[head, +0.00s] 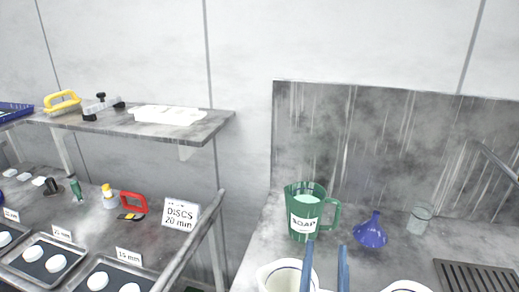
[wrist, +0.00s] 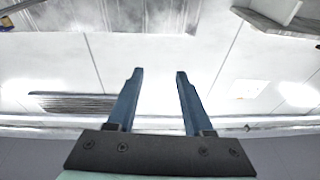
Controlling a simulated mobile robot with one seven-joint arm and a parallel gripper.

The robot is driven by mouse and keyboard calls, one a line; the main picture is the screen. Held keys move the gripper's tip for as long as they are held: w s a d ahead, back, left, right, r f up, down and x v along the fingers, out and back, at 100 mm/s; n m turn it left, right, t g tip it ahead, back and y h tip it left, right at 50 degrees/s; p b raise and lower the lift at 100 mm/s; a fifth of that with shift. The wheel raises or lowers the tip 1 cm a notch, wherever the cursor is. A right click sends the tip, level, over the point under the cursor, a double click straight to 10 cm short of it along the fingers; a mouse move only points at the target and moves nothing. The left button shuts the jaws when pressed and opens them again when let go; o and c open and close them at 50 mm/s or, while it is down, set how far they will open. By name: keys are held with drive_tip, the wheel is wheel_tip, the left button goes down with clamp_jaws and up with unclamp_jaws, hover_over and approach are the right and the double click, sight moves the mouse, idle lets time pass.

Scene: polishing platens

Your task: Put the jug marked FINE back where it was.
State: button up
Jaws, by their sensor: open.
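No jug marked FINE can be read in either view. A green jug (head: 304,213) with a label reading SOAP stands upright on the metal counter at the right in the head view. Two white vessels show only in part at the bottom edge, one white vessel (head: 274,278) at the middle and another white vessel (head: 406,287) to its right; no marking on them can be read. My gripper (head: 326,246) shows as two blue fingers at the bottom, in front of the green jug. In the wrist view my gripper (wrist: 154,72) is open and empty, facing bare wall.
A blue funnel (head: 371,231) and a clear glass (head: 419,218) stand right of the green jug, near a drain grate (head: 478,276). A sign (head: 180,214) reading DISCS 20 mm and trays (head: 42,262) of white discs lie left. A shelf (head: 200,128) hangs above them.

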drive_tip(key=a+r+t+y, duration=0.1)
drive_tip(key=a+r+t, duration=0.1)
drive_tip(key=r, duration=0.7)
drive_tip(key=a+r+t, duration=0.1)
drive_tip(key=a+r, duration=0.2)
drive_tip(key=r, duration=0.6)
drive_tip(key=s+a+r+n+t+y, duration=0.1)
drive_tip(key=s+a+r+t, duration=0.1)
drive_tip(key=r, duration=0.8)
drive_tip(key=s+a+r+n+t+y, duration=0.2)
drive_tip(key=s+a+r, duration=0.2)
drive_tip(key=s+r, duration=0.3)
wheel_tip(320, 180, up, 3)
drive_tip(key=shift+f+y, duration=0.1)
drive_tip(key=shift+y, duration=0.2)
drive_tip(key=shift+s, duration=0.1)
